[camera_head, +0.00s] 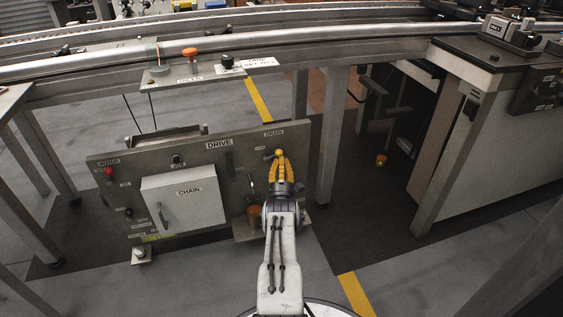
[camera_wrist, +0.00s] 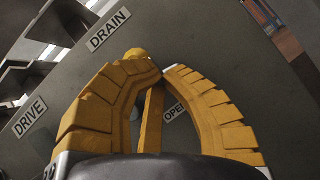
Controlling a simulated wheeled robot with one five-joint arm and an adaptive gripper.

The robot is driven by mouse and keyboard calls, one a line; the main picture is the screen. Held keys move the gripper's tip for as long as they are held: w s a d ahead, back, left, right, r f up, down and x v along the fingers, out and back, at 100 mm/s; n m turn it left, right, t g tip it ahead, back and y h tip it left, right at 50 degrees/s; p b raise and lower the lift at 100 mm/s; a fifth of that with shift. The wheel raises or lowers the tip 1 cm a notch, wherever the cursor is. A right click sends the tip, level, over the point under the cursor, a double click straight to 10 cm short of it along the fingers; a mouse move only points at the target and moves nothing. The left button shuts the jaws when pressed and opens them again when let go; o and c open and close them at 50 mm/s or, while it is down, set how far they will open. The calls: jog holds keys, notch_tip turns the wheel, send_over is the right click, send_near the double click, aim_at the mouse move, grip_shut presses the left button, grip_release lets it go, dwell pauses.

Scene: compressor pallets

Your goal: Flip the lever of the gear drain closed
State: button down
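The grey drive panel (camera_head: 235,160) carries a DRAIN label (camera_head: 274,133), which also shows in the wrist view (camera_wrist: 109,29). In the head view the knob (camera_head: 279,153) shows at the fingertips. My gripper (camera_head: 280,161) has orange fingers with tips drawn nearly together around the lever near its knob (camera_wrist: 160,72). An OPEN label (camera_wrist: 174,110) is partly hidden behind the right finger. The exact finger contact is hidden.
A CHAIN box (camera_head: 183,203) sticks out of the panel left of my arm. A table leg (camera_head: 333,125) stands right of the panel. A metal rail (camera_head: 190,52) runs above it.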

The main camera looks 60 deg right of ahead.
jog(key=shift+d+r, duration=0.1)
jog(key=shift+r, duration=0.7)
jog(key=shift+w+a+r, duration=0.3)
jog(key=shift+a, duration=0.05)
dwell(1.1)
jog(key=shift+f, duration=0.1)
